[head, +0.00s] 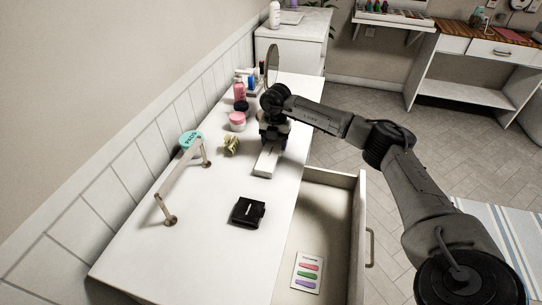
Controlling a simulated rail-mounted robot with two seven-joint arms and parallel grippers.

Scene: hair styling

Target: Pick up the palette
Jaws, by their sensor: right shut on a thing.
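My right gripper (273,140) reaches down over the white table and is shut on a flat white box (266,162), which may be the palette. The box is at the table's right side, near the open drawer; I cannot tell if it is lifted off the top. The fingertips are small and partly hidden by the wrist. A black square case (248,211) lies apart on the table, nearer to me. My left gripper is not in view.
The table (215,255) has an open drawer (329,200) on its right, holding a card with coloured strips (308,272). A pink jar (237,121), pink bottle (239,89), round mirror (272,64) and stand (181,183) with a teal disc (191,139) are on top.

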